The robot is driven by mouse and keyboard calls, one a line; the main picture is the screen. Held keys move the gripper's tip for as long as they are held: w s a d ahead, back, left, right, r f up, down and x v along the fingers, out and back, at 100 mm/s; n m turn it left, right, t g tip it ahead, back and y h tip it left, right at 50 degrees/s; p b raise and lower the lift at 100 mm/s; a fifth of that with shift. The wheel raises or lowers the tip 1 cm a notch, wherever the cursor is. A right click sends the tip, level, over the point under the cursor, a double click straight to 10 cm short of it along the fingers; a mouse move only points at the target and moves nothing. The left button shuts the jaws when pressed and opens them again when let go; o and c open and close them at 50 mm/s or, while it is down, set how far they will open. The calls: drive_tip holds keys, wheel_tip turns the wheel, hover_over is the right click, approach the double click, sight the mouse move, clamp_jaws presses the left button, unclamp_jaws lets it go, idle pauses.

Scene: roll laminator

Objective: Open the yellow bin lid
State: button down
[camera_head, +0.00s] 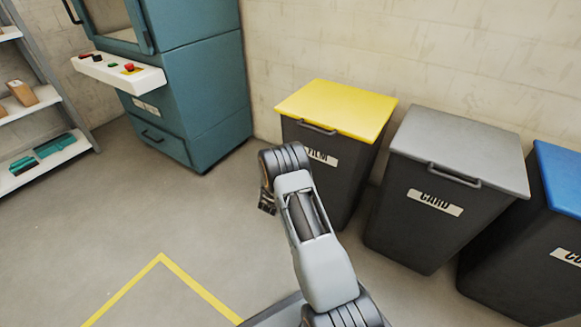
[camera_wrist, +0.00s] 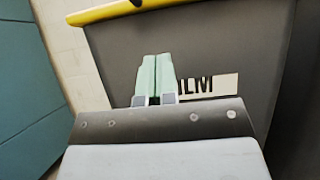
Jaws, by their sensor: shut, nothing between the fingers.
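The yellow lid (camera_head: 338,108) lies shut on a dark grey bin (camera_head: 345,185) labelled FILM, against the wall. A dark bar handle (camera_head: 318,128) sits at the lid's front edge. In the wrist view the yellow lid edge (camera_wrist: 105,12) crosses the top left, above the dark bin front (camera_wrist: 215,45) and its label (camera_wrist: 215,85). My gripper (camera_wrist: 155,60) is shut and empty, its pale green fingers pointing at the bin front beside the label, below the lid edge. In the head view my arm covers part of the bin, and the fingertips are hidden.
A grey-lidded bin (camera_head: 462,150) labelled CARD stands right of the yellow one, then a blue-lidded bin (camera_head: 562,175). A teal machine (camera_head: 200,80) with a white button panel (camera_head: 118,72) stands at the left. Shelves (camera_head: 45,105) are far left. The floor at left front is clear.

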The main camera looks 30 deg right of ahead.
drive_tip(key=w+d+r+b, duration=0.2)
drive_tip(key=d+r, duration=0.2)
drive_tip(key=r, duration=0.2)
drive_tip(key=shift+w+d+r, duration=0.2)
drive_tip(key=shift+r, duration=0.15)
